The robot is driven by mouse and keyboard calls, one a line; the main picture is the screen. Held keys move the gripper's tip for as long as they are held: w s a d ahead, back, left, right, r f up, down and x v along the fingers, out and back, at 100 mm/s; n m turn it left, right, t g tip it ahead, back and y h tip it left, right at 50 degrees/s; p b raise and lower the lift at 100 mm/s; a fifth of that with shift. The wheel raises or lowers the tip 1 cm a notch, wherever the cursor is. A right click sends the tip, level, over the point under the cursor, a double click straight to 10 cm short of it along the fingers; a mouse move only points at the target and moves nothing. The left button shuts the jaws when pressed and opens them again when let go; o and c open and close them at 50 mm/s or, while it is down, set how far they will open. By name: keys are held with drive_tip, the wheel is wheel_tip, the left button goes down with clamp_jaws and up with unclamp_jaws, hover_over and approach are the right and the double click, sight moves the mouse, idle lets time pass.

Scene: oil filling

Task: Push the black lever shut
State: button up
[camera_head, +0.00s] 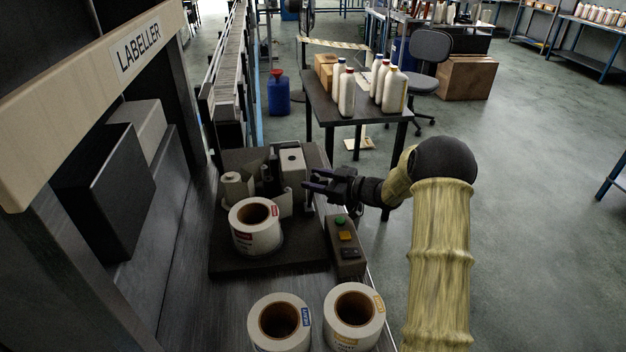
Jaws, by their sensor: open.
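The labelling unit (232,264) sits on the metal bench, with a white label roll (255,228) mounted at its front. Behind the roll are several pale rollers and dark upright parts. My gripper (308,184) reaches in from the right, fingers pointing left. It is open and empty, close to the right side of the roller cluster. I cannot tell whether a finger touches anything.
A small control box (346,247) with green and orange buttons stands below my gripper. Two spare label rolls (279,321) (354,312) sit at the near end. The labeller frame (90,70) rises at left. A table with white bottles (346,93) stands behind; open floor lies right.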

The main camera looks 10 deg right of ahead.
drive_tip(key=v, duration=1.6)
drive_tip(key=shift+s+d+b, duration=0.3)
drive_tip(key=shift+b, duration=0.1)
drive_tip(key=shift+r, duration=0.1)
